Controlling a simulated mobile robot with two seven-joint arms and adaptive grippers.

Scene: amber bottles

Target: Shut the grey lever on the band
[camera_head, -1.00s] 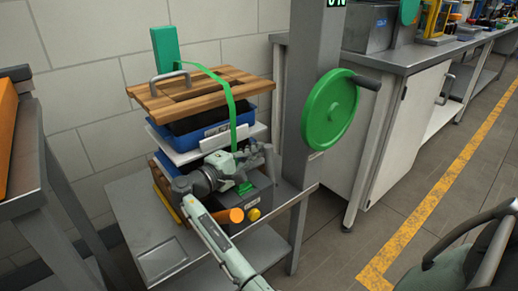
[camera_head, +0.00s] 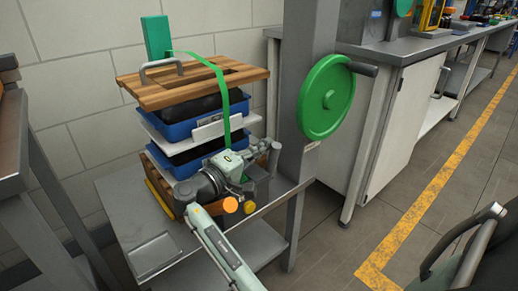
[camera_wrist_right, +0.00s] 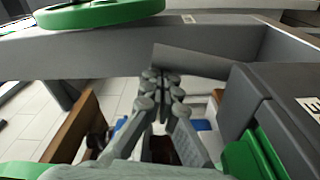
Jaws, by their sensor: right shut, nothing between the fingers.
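The green band (camera_head: 223,92) runs over the stack and down its front. Its dark buckle (camera_head: 259,180) is low at the front of the stack, partly behind my right arm. In the right wrist view, the buckle's dark body (camera_wrist_right: 262,105) and green parts (camera_wrist_right: 262,150) are at the right. A grey bar (camera_wrist_right: 195,62), seemingly the lever, slants left from it beyond my fingertips. My right gripper (camera_wrist_right: 163,80) is shut and empty, its tips close to the bar; I cannot tell if they touch. It also shows in the head view (camera_head: 268,150). My left gripper is out of view.
The stack has a wooden board (camera_head: 155,94) on top and blue trays (camera_head: 176,132) below, on a metal table (camera_head: 120,205). A grey post with a green handwheel (camera_head: 327,98) stands close at the right. Orange and yellow round ends (camera_head: 229,204) show below the buckle.

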